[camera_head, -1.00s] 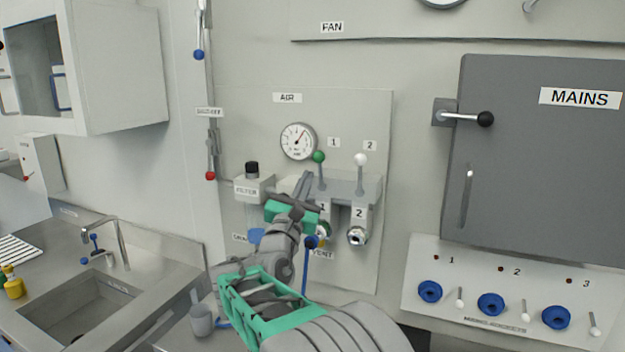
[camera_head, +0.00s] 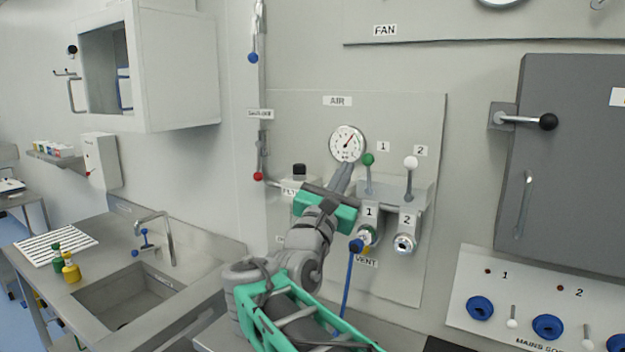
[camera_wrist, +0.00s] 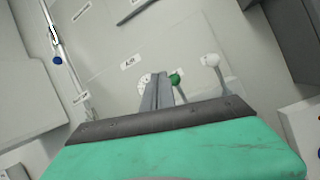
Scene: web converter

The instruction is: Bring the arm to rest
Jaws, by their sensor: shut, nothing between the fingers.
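My gripper (camera_head: 341,178) is at the end of my raised grey and green arm, in front of the AIR panel (camera_head: 290,118). Its fingers are together with nothing between them, and they point up toward the round gauge (camera_head: 348,144). In the wrist view the shut fingers (camera_wrist: 155,92) overlap part of the gauge and stand beside the green-knobbed lever (camera_wrist: 175,79). I cannot tell whether they touch anything.
A white-knobbed lever (camera_head: 410,164) stands right of the green one. A blue hose (camera_head: 349,285) hangs from port 1 close to my arm. A sink (camera_head: 130,297) and yellow bottle (camera_head: 71,270) are at left. A grey MAINS door (camera_head: 575,180) is at right.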

